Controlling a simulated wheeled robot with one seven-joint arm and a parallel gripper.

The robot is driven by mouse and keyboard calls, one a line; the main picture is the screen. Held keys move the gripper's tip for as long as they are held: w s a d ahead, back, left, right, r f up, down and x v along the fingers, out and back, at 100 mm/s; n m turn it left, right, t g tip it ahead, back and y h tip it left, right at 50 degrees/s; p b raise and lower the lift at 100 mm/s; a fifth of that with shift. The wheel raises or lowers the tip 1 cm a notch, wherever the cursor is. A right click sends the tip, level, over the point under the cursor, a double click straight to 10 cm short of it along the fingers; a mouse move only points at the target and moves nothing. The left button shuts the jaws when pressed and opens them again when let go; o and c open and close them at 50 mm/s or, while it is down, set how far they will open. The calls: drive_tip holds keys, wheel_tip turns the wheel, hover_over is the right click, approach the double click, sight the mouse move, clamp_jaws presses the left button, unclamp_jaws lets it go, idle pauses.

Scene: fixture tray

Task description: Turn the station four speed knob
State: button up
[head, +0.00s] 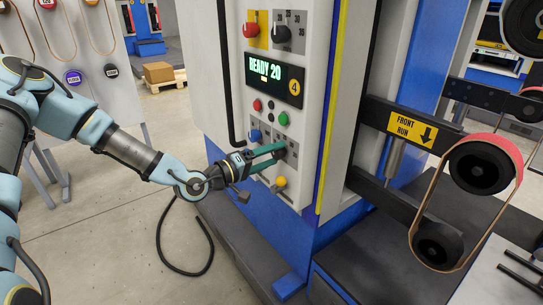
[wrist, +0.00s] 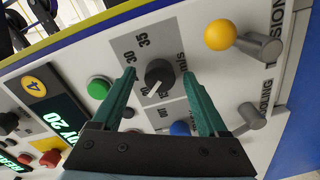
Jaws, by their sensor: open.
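The black speed knob (wrist: 160,75) is on the light grey panel, with a scale showing 30, 35 and m/s around it. Its white pointer line points to the lower left in the wrist view. My gripper (wrist: 159,73) is open, with one green finger on each side of the knob; I cannot tell whether they touch it. In the head view my gripper (head: 277,156) is at the lower panel and its fingers largely hide the knob. A yellow number 4 badge (head: 294,88) sits beside the display (head: 273,77), which reads READY 20.
Higher on the panel are a red knob (head: 250,30) and another black knob (head: 281,33). A belt (head: 502,157) on rollers stands right.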

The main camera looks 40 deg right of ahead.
drive_tip(key=a+b, duration=0.2)
drive_tip(key=a, duration=0.8)
drive_tip(key=shift+w+a+r, duration=0.15)
drive_tip(key=shift+w+a, duration=0.1)
drive_tip(key=shift+a, duration=0.15)
